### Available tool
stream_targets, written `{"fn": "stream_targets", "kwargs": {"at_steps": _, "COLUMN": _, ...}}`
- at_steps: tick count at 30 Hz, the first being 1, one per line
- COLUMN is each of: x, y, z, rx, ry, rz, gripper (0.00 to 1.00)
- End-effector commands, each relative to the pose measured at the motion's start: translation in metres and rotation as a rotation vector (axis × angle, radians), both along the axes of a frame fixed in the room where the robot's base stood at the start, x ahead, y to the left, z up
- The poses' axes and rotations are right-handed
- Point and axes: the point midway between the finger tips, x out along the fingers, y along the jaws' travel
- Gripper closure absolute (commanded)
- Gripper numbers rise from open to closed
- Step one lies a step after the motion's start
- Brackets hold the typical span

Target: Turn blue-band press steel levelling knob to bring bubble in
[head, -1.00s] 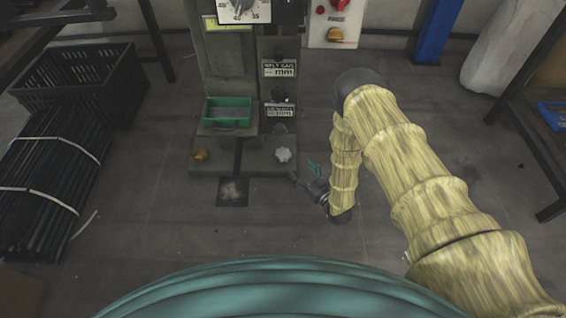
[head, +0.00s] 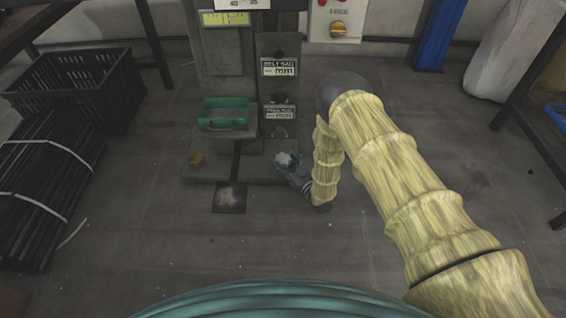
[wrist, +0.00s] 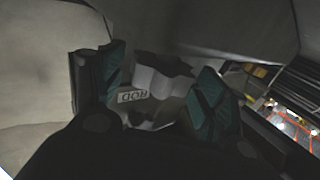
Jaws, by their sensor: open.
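A green-grey press stands at the back in the head view, with a yellow-green level vial (head: 226,18) on its column. The bubble is too small to make out. The steel levelling knob (head: 284,158) is on the right of the press base (head: 255,172). A brass-coloured knob (head: 196,159) is on the left. My gripper (head: 288,163) is at the steel knob. In the wrist view the pale lobed knob (wrist: 160,80) shows between the spread teal-padded fingers of my gripper (wrist: 160,88), with visible room beside it. I cannot tell whether a finger touches it. No blue band is clear.
A green tray (head: 225,113) sits on the press. A black crate (head: 75,90) and black rods (head: 45,180) lie at the left. A blue post (head: 440,35) stands behind at the right.

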Motion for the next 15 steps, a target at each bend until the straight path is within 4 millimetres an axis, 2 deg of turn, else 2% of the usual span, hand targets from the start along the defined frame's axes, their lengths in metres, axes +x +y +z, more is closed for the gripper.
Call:
{"fn": "stream_targets", "kwargs": {"at_steps": 6, "x": 0.0116, "y": 0.0085, "z": 0.0000, "rx": 0.001, "ry": -0.001, "rz": 0.000, "gripper": 0.27}}
{"fn": "stream_targets", "kwargs": {"at_steps": 15, "x": 0.0129, "y": 0.0091, "z": 0.0008, "rx": 0.001, "ry": 0.001, "rz": -0.001, "gripper": 0.27}}
